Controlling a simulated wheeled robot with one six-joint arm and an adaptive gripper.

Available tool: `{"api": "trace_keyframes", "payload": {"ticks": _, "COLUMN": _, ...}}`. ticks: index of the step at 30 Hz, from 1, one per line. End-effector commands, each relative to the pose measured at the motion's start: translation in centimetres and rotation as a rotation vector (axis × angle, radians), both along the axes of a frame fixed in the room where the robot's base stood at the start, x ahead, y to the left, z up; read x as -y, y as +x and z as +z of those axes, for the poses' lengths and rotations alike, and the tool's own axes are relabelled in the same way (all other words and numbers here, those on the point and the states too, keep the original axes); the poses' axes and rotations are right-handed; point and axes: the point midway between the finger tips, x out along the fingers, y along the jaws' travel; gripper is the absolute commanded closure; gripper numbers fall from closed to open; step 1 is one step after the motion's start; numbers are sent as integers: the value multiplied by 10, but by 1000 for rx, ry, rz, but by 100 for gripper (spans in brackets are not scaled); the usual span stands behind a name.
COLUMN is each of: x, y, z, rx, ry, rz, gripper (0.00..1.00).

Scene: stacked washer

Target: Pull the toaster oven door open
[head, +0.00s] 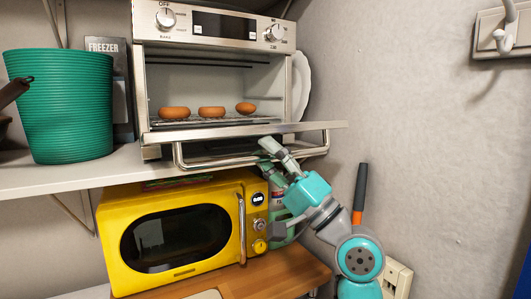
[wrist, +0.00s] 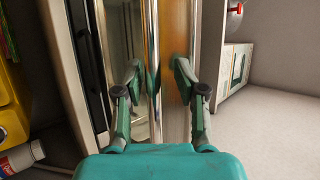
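The silver toaster oven (head: 215,28) stands on the shelf, and its cavity is exposed. Its door (head: 240,130) is folded down to about level, with the chrome handle (head: 215,163) hanging at its front edge. Several brown round items (head: 211,112) sit on the rack inside. My gripper (head: 269,157) is at the right part of the handle, with its fingers apart above and below the bar. In the wrist view the chrome bar (wrist: 153,60) runs between the spread fingers (wrist: 160,80), nearer the left one. I cannot tell whether either finger touches it.
A yellow microwave (head: 180,235) stands below the shelf (head: 60,178) on a wooden surface (head: 275,270). A green ribbed bin (head: 60,105) is left of the oven. A white plate (head: 301,85) leans at its right side.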

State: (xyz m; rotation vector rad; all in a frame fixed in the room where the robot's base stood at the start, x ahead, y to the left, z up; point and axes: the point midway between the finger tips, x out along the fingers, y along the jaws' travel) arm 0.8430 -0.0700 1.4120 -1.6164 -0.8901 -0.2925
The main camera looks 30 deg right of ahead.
Motion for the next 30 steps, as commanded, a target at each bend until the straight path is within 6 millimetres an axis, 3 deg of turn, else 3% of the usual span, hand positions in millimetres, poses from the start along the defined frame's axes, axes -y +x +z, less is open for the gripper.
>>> {"api": "trace_keyframes", "payload": {"ticks": 18, "x": 39, "y": -69, "z": -65, "rx": -1, "ry": 0, "rz": -2, "gripper": 60}}
{"api": "trace_keyframes", "payload": {"ticks": 30, "x": 43, "y": -77, "z": -72, "rx": 1, "ry": 0, "rz": 0, "gripper": 60}}
